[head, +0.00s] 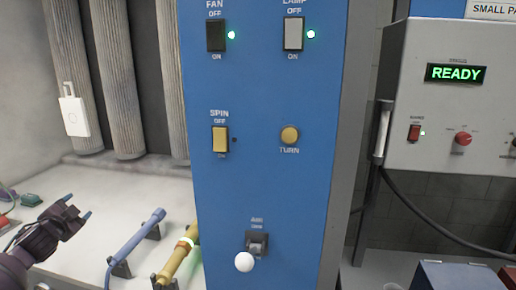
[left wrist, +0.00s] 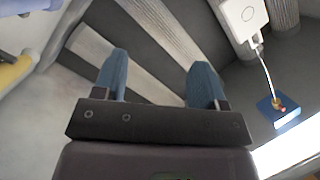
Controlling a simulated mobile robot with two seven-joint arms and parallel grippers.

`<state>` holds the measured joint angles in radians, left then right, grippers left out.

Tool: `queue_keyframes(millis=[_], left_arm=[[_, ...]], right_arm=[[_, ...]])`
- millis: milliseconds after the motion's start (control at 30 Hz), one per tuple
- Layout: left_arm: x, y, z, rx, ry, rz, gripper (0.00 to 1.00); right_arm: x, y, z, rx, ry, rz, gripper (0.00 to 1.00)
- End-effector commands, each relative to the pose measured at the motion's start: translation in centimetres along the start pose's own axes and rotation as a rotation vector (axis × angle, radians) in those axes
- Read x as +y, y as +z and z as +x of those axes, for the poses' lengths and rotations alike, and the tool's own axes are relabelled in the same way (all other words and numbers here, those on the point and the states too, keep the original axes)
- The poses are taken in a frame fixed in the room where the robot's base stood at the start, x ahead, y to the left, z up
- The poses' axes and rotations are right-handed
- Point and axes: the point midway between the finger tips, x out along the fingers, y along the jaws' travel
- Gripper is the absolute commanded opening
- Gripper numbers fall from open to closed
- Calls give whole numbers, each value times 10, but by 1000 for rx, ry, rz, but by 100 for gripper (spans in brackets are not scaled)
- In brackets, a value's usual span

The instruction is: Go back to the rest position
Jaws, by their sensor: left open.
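My left gripper (head: 79,206) is at the lower left of the head view, with its blue fingertips apart and nothing between them. In the left wrist view the two blue fingers (left wrist: 159,70) are spread and empty, with the inside of the booth behind them. The gripper is left of the blue tube (head: 136,240) and apart from it. My right gripper does not show. The blue control panel (head: 262,190) stands to the right.
A yellow tube (head: 176,263) lies beside the panel. Ribbed grey pipes (head: 117,70) line the back wall, with a white hanging box (head: 74,112). A white-knobbed lever (head: 244,262) juts from the panel. A grey cabinet (head: 455,110) reading READY is at the right.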

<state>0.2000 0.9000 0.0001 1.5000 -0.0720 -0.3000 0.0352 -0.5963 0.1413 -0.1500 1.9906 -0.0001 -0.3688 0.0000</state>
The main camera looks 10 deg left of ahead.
Motion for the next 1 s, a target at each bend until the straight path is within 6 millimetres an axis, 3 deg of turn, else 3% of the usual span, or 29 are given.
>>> queue_keyframes(millis=[67, 267, 467, 667, 800, 1000], left_arm=[[4, 12, 0, -74, 24, -35, 66], [80, 31, -33, -94, 117, -89, 66], [165, 46, -84, -123, 221, -173, 66], [259, 54, -163, -170, 333, -303, 66], [315, 49, -229, -214, 398, -416, 66], [370, 28, -321, -289, 450, -595, 66]], right_arm=[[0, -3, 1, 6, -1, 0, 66], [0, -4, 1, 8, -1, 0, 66], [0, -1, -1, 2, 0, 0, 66], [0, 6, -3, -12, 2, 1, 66], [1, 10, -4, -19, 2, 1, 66], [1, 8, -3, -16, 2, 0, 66]])
